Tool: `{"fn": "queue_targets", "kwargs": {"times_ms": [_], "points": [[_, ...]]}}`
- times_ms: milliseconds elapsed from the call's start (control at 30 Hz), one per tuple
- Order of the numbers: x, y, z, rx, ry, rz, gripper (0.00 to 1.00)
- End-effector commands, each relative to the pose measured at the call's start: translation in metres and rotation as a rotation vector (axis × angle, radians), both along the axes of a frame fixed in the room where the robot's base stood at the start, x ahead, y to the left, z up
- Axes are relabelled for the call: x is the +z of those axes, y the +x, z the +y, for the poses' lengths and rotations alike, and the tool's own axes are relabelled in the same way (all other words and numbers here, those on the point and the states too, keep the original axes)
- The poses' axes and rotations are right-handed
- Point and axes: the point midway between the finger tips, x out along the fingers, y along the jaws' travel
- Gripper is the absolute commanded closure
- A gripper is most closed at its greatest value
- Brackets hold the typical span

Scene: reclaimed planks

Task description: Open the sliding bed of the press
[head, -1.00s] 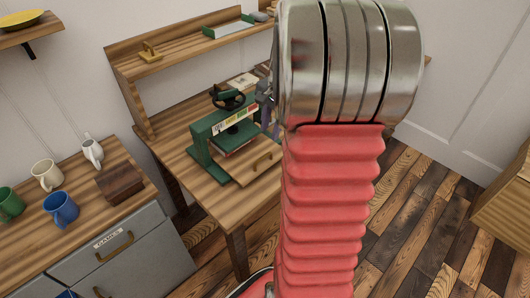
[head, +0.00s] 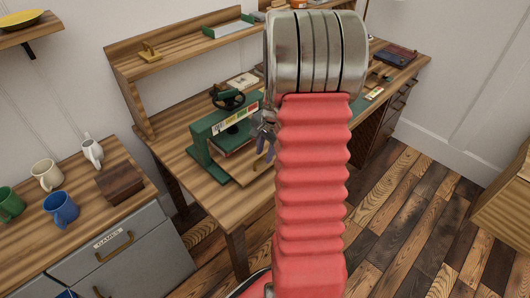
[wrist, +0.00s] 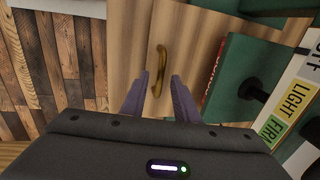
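The green press (head: 203,150) stands on the wooden desk, with a black handwheel (head: 229,99) on top. Its wooden sliding bed (head: 246,171) shows low at the front. My gripper (head: 266,147) is at the bed's front. In the wrist view its two purple fingers (wrist: 159,82) are apart, one each side of the handle's near end. I cannot tell whether they touch it.
A coloured pressure scale (wrist: 299,95) runs along the press's top. A grey cabinet (head: 125,262) with mugs and a wooden block (head: 119,183) stands left of the desk. A raised shelf (head: 185,57) runs behind the press. The floor in front is clear.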

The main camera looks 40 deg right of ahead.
Motion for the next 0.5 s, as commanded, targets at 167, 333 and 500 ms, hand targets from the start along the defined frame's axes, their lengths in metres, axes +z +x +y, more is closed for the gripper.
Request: {"fn": "queue_targets", "kwargs": {"times_ms": [167, 333, 500], "points": [[-0.0023, 0.0006, 0.0001, 0.000, 0.000, 0.000, 0.72], [-0.0020, 0.0005, 0.0000, 0.000, 0.000, 0.000, 0.74], [-0.0018, 0.0005, 0.0000, 0.000, 0.000, 0.000, 0.86]]}}
